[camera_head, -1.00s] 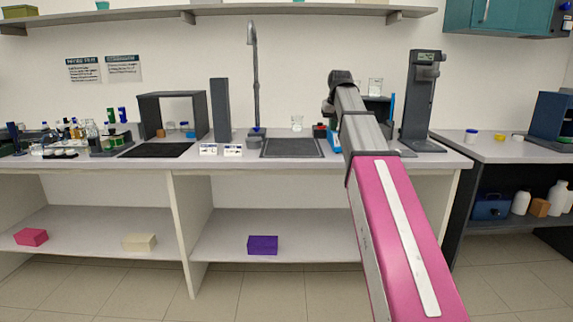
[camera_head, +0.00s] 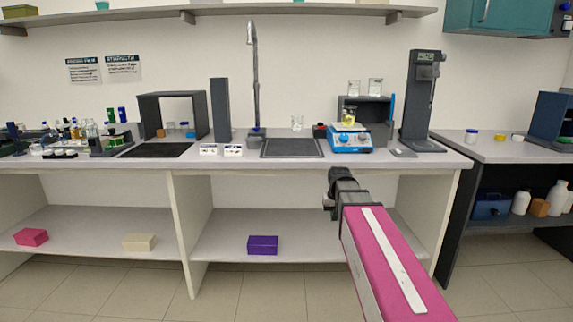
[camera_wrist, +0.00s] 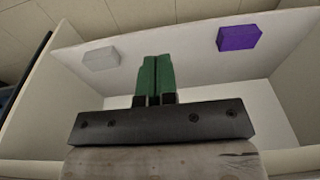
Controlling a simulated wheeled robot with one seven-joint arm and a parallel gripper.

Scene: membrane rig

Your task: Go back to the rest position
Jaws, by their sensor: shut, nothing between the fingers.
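My gripper shows in the wrist view (camera_wrist: 153,80) with its two green fingers together and nothing between them. In the head view my pink and grey arm reaches from the lower right, and its end is in front of the bench, below the worktop edge. The fingers themselves are hidden in the head view. The wrist view looks into the open shelf space under the bench.
The worktop (camera_head: 290,163) holds a blue hotplate (camera_head: 350,140) with a beaker of yellow liquid (camera_head: 349,115), and a tall dark stand (camera_head: 420,100). On the lower shelf are a purple box (camera_head: 263,245), a cream box (camera_head: 139,242) and a pink box (camera_head: 31,237). The floor in front is clear.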

